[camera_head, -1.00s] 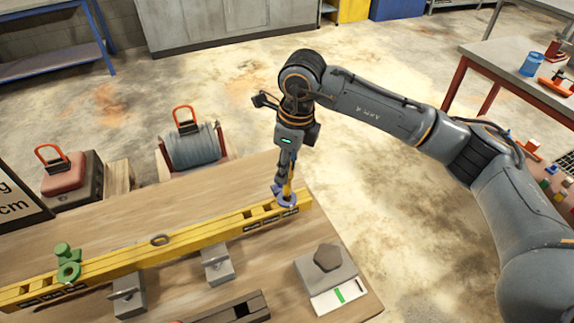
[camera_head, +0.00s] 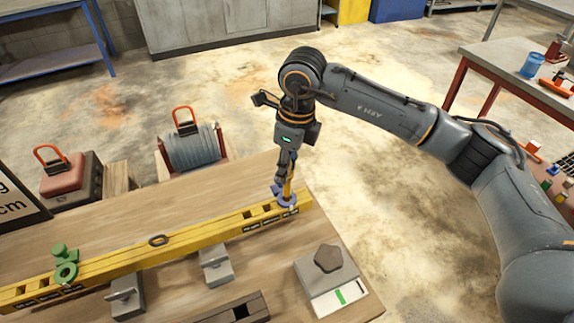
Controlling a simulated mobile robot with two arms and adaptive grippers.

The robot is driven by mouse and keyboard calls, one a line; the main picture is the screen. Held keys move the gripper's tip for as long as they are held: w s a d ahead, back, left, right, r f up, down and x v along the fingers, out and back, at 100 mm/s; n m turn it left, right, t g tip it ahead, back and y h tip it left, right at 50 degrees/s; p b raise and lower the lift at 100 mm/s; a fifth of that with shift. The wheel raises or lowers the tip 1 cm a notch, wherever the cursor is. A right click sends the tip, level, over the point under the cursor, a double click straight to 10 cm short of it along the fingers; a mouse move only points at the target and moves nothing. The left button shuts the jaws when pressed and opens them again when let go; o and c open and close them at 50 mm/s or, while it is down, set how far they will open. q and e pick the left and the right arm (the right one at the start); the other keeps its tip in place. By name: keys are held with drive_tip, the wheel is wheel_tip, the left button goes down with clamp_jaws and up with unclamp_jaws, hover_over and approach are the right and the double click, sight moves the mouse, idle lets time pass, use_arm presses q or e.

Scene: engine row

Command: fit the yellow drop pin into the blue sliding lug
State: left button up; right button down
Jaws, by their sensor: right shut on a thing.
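My right gripper (camera_head: 289,172) points down over the right end of the yellow beam (camera_head: 200,234). It is shut on the yellow drop pin (camera_head: 288,188), which stands about upright. The pin's lower end meets the blue sliding lug (camera_head: 287,200), which sits on the beam near its right end. Whether the pin is inside the lug's hole or only above it, I cannot tell at this size. My left gripper is not in view.
A green lug (camera_head: 65,265) and a dark ring (camera_head: 158,240) are on the beam further left. Grey clamps (camera_head: 216,265) stand along its front. A grey block with a dark hexagonal piece (camera_head: 328,258) is at the right.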

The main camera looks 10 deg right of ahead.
sight(287, 193)
drive_tip(key=shift+b, duration=0.35)
idle(0.4)
drive_tip(key=shift+f+b, duration=3.4)
drive_tip(key=shift+f, duration=0.5)
drive_tip(key=c, duration=0.9)
unclamp_jaws()
drive_tip(key=shift+r, duration=0.1)
drive_tip(key=shift+r, duration=0.1)
drive_tip(key=r, duration=0.4)
drive_tip(key=d+r, duration=0.1)
drive_tip(key=r, duration=0.6)
drive_tip(key=shift+s+d+r, duration=0.15)
drive_tip(key=shift+s+r, duration=0.2)
drive_tip(key=shift+s, duration=0.05)
